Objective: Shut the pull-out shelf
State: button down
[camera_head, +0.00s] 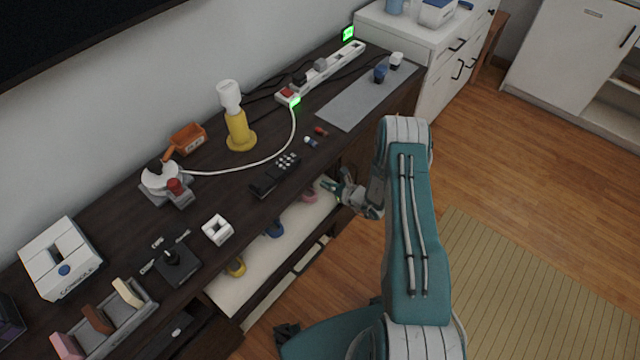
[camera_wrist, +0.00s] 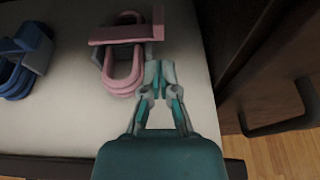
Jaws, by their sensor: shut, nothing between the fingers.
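The pull-out shelf (camera_head: 262,254) is a pale board in the dark wooden cabinet, sticking out below the top. Its surface also fills much of the wrist view (camera_wrist: 60,120). My gripper (camera_head: 332,187) is at the shelf's far right end in the head view. In the wrist view my gripper (camera_wrist: 158,75) is shut and empty, its tips over the shelf close to the pink object. I cannot tell whether they touch it.
The cabinet top (camera_head: 215,175) above the shelf holds a lamp, a remote (camera_head: 275,175), a joystick (camera_head: 176,262) and a power strip. A dark panel with a handle (camera_wrist: 285,122) stands right of the shelf in the wrist view. Open wooden floor (camera_head: 520,190) lies to the right.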

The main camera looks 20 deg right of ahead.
jog(key=v, duration=1.1)
jog(key=s+d+f+t+y, duration=0.1)
jog(key=s+d+f+t, duration=0.1)
jog(key=s+d+f, duration=0.3)
jog(key=s+d+f+t+y, duration=0.1)
jog(key=s+f, duration=0.1)
jog(key=s, duration=0.6)
send_near(326, 200)
jog(key=shift+w+a+r, duration=0.2)
jog(key=shift+r, duration=0.25)
jog(key=shift+w+a+r, duration=0.2)
jog(key=shift+a+r, duration=0.05)
jog(key=shift+r, duration=0.25)
jog(key=x, duration=0.8)
jog(key=shift+w+a, duration=0.1)
jog(key=shift+w, duration=0.25)
jog(key=shift+r, duration=0.1)
